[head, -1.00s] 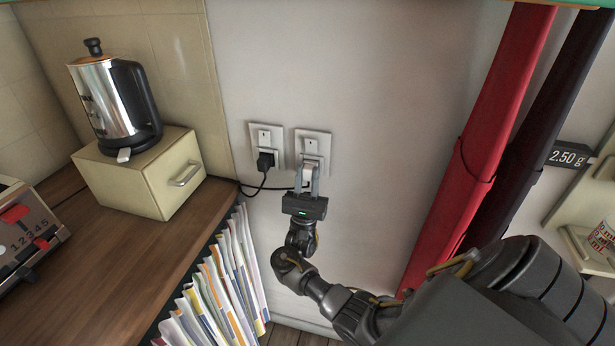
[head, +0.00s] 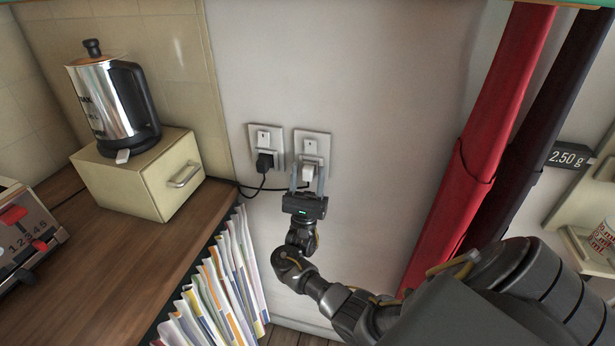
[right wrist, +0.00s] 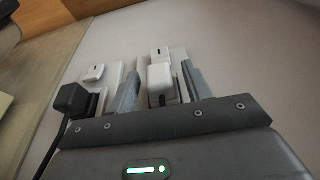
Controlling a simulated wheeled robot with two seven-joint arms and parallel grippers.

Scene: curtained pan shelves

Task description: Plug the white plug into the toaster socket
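The white plug (head: 308,173) sits at the right wall socket (head: 313,146), up against its plate. It also shows in the right wrist view (right wrist: 161,82), between my fingers with a gap on each side. My right gripper (head: 307,182) is open around the plug, just below the socket plate. In the right wrist view the gripper's fingers (right wrist: 158,88) stand apart on either side of it. A black plug (head: 265,161) is in the left wall socket (head: 266,136). A toaster (head: 25,237) stands on the counter at the far left. My left gripper is not in view.
A kettle (head: 112,101) stands on a cream box with a handle (head: 150,178) on the wooden counter (head: 105,262). Files (head: 220,283) stand below the counter. A red curtain (head: 476,140) hangs to the right. The wall between sockets and curtain is clear.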

